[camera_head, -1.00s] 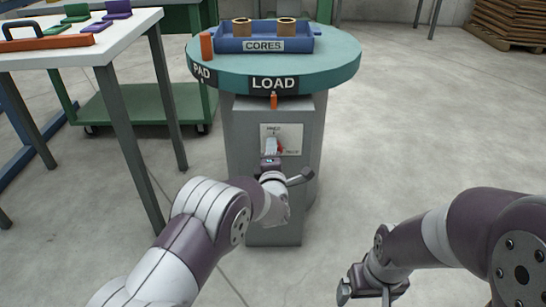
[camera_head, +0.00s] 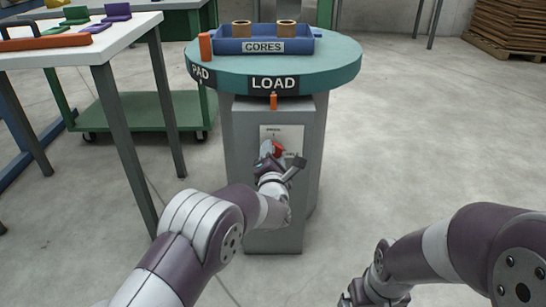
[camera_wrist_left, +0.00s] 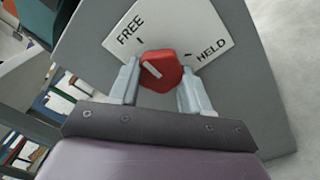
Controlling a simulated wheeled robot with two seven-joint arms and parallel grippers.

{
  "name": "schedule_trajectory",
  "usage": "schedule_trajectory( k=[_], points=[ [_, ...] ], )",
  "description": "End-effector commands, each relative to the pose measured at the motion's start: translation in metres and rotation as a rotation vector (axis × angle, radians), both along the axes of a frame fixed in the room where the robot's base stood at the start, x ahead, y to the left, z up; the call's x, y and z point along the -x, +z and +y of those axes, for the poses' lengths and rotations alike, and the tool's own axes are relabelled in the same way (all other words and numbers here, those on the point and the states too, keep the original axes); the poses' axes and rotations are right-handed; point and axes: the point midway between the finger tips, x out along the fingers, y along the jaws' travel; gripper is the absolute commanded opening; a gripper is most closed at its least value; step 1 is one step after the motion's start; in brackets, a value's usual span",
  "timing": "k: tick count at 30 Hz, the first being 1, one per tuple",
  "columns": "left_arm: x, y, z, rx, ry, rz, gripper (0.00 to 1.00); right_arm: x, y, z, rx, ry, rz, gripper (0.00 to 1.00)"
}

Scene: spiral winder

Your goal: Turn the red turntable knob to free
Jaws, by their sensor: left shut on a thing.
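The red turntable knob (camera_wrist_left: 161,70) sits on a white plate (camera_wrist_left: 190,22) marked FREE and HELD on the front of the grey pedestal (camera_head: 270,222). My left gripper (camera_wrist_left: 158,82) is shut on the knob, one finger on each side. The knob's white pointer line slants up and left, roughly toward the FREE mark. In the head view the knob (camera_head: 278,149) shows as a small red patch, partly hidden by the left gripper. My right gripper (camera_head: 372,296) is low, apart from the pedestal, and cut by the bottom edge, so its jaws are unclear.
A teal turntable top (camera_head: 345,72) marked LOAD and PAD tops the pedestal and bears a blue CORES tray (camera_head: 228,45) and an orange post (camera_head: 206,46). A white table (camera_head: 120,38) and green cart (camera_head: 130,108) stand left.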

Motion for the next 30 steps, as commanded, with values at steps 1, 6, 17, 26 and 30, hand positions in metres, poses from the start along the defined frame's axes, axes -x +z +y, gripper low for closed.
schedule_trajectory(
  k=[1, 6, 17, 26, 30],
  points=[
    [0.0, -0.002, 0.0, 0.003, 0.0, 0.005, 0.17, 0.0, 0.0, 0.0, 0.0, 0.0, 0.0, 0.94],
    [0.0, -0.002, 0.0, 0.004, 0.0, 0.005, 0.17, 0.0, 0.0, 0.0, 0.0, 0.0, 0.0, 0.94],
    [0.0, -0.001, 0.0, 0.003, 0.0, 0.003, 0.73, 0.0, 0.0, 0.0, 0.0, 0.0, 0.0, 0.94],
    [0.022, 0.005, -0.001, 0.001, -0.002, 0.005, 0.73, 0.0, 0.018, 0.0, 0.0, 0.0, 0.0, 0.94],
    [0.061, 0.008, -0.001, 0.0, -0.003, 0.005, 0.73, 0.0, 0.04, 0.0, 0.0, 0.0, 0.0, 0.94]
  ],
)
